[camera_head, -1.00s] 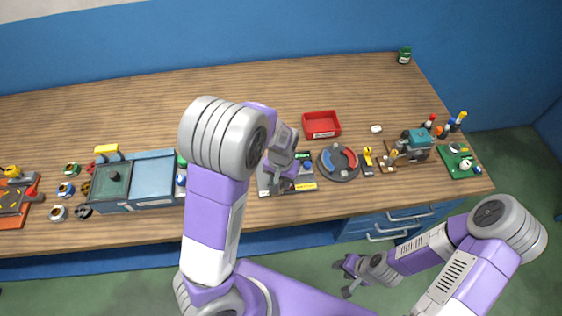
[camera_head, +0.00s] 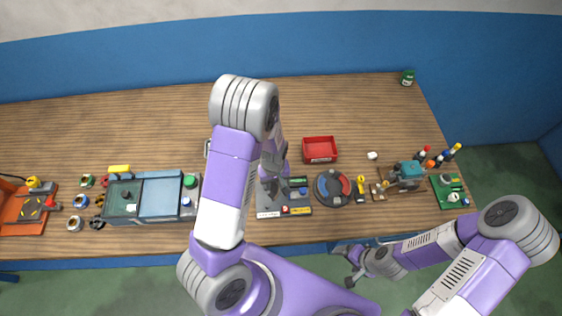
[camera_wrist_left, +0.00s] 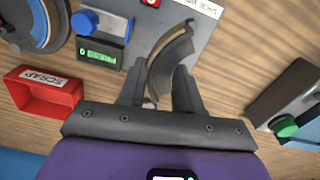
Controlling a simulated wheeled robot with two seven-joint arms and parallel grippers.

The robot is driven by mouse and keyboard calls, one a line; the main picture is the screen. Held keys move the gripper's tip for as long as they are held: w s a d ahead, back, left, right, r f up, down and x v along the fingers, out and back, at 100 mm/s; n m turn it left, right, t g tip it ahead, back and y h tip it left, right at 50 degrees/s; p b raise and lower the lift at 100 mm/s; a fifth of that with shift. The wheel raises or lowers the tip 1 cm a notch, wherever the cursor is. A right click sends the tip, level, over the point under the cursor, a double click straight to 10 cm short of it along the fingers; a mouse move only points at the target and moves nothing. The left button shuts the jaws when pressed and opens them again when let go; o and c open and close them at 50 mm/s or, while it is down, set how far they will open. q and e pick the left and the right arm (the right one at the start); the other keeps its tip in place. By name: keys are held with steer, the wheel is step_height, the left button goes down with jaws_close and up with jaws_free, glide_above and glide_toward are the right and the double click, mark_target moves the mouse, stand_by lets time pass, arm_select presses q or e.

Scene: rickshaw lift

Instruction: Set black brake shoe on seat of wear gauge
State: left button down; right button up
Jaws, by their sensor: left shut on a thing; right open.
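The wear gauge (camera_head: 266,211) is a grey plate with a green display and coloured knobs, near the bench's front edge. In the left wrist view its bare plate (camera_wrist_left: 143,28) lies beyond the fingers, with a blue knob and lit green display at its left. My left gripper (camera_head: 268,184) is over the gauge's far left part. In the wrist view this gripper (camera_wrist_left: 160,88) is shut on the black brake shoe (camera_wrist_left: 172,62), a dark curved piece. I cannot tell whether the shoe touches the plate. My right gripper (camera_head: 350,278) is open and empty, off the bench's front.
A red scrap bin (camera_head: 319,159) and a round tray (camera_head: 334,202) with red and blue pieces stand right of the gauge. A grey-blue box (camera_head: 160,215) stands left. Small tools and a green board (camera_head: 438,190) lie far right. The back of the bench is mostly clear.

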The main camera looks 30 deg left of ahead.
arm_select(q)
steer(key=shift+w+a, duration=0.1)
steer(key=shift+s+f+b, duration=0.25)
steer(key=shift+f+b, duration=0.25)
steer(key=shift+f, duration=0.3)
steer(key=shift+w+f+b, duration=0.1)
steer(key=shift+f+b, duration=2.1)
steer(key=shift+f, duration=0.2)
steer(key=shift+f+b, duration=0.35)
steer(key=shift+f, duration=0.05)
steer(key=shift+c, duration=1.4)
jaws_free()
